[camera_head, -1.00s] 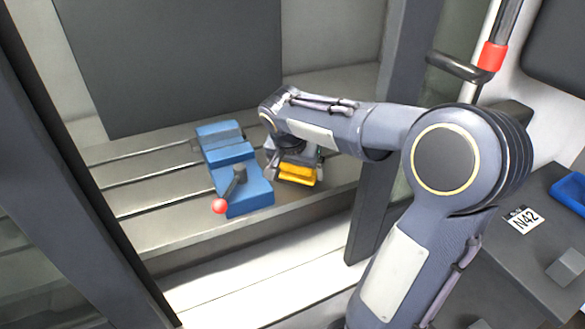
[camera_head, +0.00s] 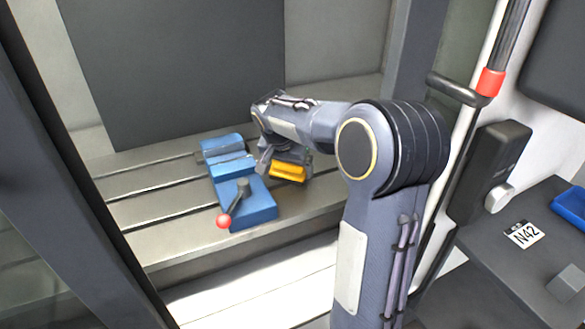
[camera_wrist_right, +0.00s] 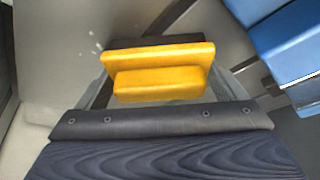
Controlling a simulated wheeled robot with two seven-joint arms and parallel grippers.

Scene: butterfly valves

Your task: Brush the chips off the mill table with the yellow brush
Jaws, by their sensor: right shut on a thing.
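The yellow brush (camera_head: 287,172) is in my right gripper (camera_head: 284,160), low over the mill table, just right of the blue vise. In the right wrist view the brush (camera_wrist_right: 160,70) shows its yellow back and a dark strip along its far side. My right gripper is shut on it. I cannot tell whether the brush touches the table. The slotted mill table (camera_head: 150,212) is grey. Small pale specks, perhaps chips, show on the grey surface left of the brush in the right wrist view (camera_wrist_right: 98,46). My left gripper is not in view.
The blue vise (camera_head: 252,204) with a red-knobbed handle (camera_head: 223,221) stands on the table close left of my gripper; it also shows in the right wrist view (camera_wrist_right: 285,40). Dark door frames flank the opening. A side bench (camera_head: 500,235) holds a blue tray (camera_head: 571,205). The table's left part is clear.

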